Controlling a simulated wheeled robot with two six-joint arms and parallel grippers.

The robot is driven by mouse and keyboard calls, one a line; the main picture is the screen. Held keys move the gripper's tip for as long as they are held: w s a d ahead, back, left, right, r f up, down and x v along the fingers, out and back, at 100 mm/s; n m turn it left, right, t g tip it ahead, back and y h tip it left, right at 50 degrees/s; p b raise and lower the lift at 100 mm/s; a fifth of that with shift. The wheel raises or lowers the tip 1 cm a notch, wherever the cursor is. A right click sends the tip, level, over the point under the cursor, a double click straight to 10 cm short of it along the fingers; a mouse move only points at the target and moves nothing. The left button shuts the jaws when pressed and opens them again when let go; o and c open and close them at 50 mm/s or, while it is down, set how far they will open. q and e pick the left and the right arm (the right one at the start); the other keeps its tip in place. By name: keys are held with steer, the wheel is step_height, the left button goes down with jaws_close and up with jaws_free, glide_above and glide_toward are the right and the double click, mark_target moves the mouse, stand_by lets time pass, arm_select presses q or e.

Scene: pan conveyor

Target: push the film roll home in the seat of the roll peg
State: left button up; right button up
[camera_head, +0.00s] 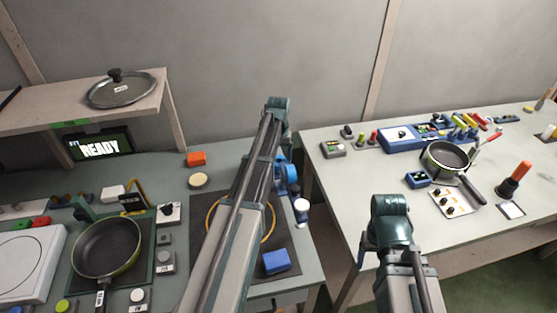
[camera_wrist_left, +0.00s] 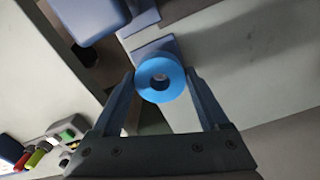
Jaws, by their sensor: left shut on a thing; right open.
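The film roll is a bright blue ring (camera_wrist_left: 160,79) with a dark central hole, between the two fingers of my left gripper (camera_wrist_left: 165,88) in the left wrist view. My left gripper is shut on it. Behind the roll is a blue-grey block (camera_wrist_left: 153,47), perhaps part of the roll peg. I cannot tell how deep the roll sits. In the head view, blue parts of the roll or its stand (camera_head: 291,174) show beside my left arm, which hides the rest. My right gripper (camera_head: 370,243) is low beside the right table, apart from the roll; its fingers are hard to make out.
A dark mat (camera_head: 205,245) with a yellow ring and a blue block (camera_head: 276,261) lies under my left arm. A white-topped item (camera_head: 301,206) stands near the roll. A pan (camera_head: 106,247) is at left. A gap separates this table from the cluttered right table (camera_head: 345,190).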

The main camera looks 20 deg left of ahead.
arm_select(q)
steer(key=shift+f+b, duration=1.35)
steer(key=shift+f, duration=0.15)
steer(key=o, duration=1.1)
steer(key=shift+r, duration=0.1)
step_height(320, 180, up, 14)
steer(key=p, duration=1.3)
steer(key=shift+p, duration=0.4)
steer(key=shift+f, duration=0.35)
step_height(320, 180, down, 13)
steer(key=b, duration=1.3)
